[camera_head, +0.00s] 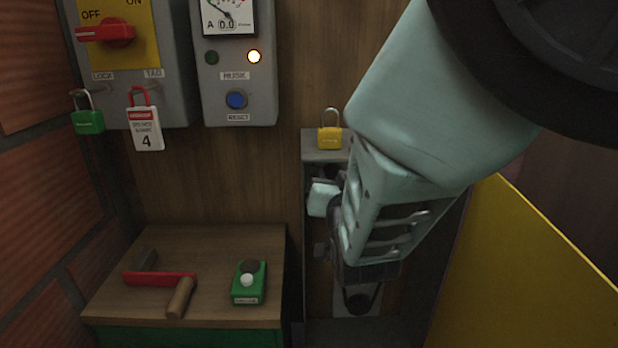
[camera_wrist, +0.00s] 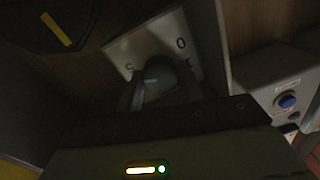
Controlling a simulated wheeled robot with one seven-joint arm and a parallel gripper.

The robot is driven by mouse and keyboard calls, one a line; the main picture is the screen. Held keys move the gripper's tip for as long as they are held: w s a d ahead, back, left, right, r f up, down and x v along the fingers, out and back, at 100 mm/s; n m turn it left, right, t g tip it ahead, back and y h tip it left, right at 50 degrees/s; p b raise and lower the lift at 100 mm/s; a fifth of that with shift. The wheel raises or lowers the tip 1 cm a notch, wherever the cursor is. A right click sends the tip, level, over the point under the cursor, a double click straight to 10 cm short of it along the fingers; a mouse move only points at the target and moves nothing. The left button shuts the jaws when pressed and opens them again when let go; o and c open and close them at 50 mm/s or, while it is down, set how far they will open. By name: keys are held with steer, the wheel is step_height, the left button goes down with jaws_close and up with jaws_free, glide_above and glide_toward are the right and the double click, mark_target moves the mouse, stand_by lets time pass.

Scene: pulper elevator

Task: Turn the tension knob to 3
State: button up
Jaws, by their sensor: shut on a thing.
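In the wrist view, a dark grey tension knob (camera_wrist: 160,73) sits on a pale dial plate (camera_wrist: 140,47) with dark markings. A 0 shows on the plate, and another mark at its left edge is hard to read. My gripper (camera_wrist: 153,88) has its fingers closed around the knob, one on each side. The dimness and the fingers hide the knob's pointer and some of the markings. In the head view, my gripper reaches into the open grey cabinet (camera_head: 322,156), and my arm covers much of the inside.
A yellow door (camera_head: 510,275) stands open at the right. A yellow padlock (camera_head: 330,137) rests on the cabinet. A meter box (camera_head: 235,75) hangs above.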

steer(key=n+p, duration=0.3)
steer(key=n, duration=0.1)
steer(key=shift+r+p, duration=0.2)
steer(key=shift+p, duration=0.15)
steer(key=n+p, duration=0.3)
steer(key=n, duration=0.1)
steer(key=shift+g+p, duration=0.3)
steer(key=shift+p, duration=0.05)
steer(key=n+p, duration=0.3)
steer(key=n, duration=0.1)
steer(key=shift+a+n+h, duration=0.1)
steer(key=shift+n+h, duration=0.2)
steer(key=n+p, duration=0.1)
steer(key=n, duration=0.1)
steer(key=n+p, duration=0.1)
steer(key=p, duration=0.1)
steer(key=shift+f+n+h, duration=0.2)
steer(key=shift+n+h, duration=0.1)
steer(key=shift+n, duration=0.4)
steer(key=o, duration=1)
